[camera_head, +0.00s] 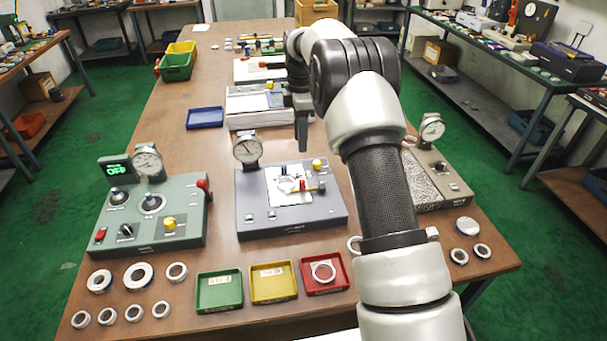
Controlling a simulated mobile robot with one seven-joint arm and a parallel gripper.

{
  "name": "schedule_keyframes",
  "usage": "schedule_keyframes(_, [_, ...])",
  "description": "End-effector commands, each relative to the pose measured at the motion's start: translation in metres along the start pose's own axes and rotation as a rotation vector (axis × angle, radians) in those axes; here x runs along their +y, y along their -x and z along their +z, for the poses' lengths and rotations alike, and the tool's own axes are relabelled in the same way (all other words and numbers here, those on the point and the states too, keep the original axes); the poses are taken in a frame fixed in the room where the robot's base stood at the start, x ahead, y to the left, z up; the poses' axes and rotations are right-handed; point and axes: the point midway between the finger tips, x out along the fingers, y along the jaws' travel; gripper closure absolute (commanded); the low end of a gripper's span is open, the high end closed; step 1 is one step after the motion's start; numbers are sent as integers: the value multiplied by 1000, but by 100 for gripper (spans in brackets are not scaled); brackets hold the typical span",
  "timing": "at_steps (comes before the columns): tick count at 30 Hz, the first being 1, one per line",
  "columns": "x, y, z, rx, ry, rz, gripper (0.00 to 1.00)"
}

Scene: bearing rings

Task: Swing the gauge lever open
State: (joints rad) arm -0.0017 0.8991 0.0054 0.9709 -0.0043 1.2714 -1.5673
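The middle gauge station (290,218) is a dark grey-blue box with a dial (246,147) at its back left. On its light plate sits a bearing ring (287,185), with a small lever having a red part (302,186) beside it. I cannot tell from here whether this lever is open or closed. A green-grey station (150,215) at left has a dial, a display reading OFF and a red-knobbed lever (203,185) at its right edge. My gripper (303,147) hangs above the table just behind the middle station, seen edge-on; its opening does not show.
Green (219,306), yellow (273,297) and red (324,287) trays stand in front; the red one holds a ring. Several loose rings lie at front left and right. A third station (437,180) at right is partly hidden by my arm. A blue tray (205,118) lies behind.

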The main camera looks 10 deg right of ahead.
Motion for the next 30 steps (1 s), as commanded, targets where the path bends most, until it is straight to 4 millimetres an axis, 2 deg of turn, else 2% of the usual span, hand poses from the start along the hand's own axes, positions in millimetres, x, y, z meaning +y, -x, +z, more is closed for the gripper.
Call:
schedule_keyframes(18, [-1,-129,0,-1,-3,-3,65])
schedule_keyframes(24, [-1,-154,0,0,-2,-2,65])
schedule_keyframes(30, [-1,-160,0,0,-2,1,65])
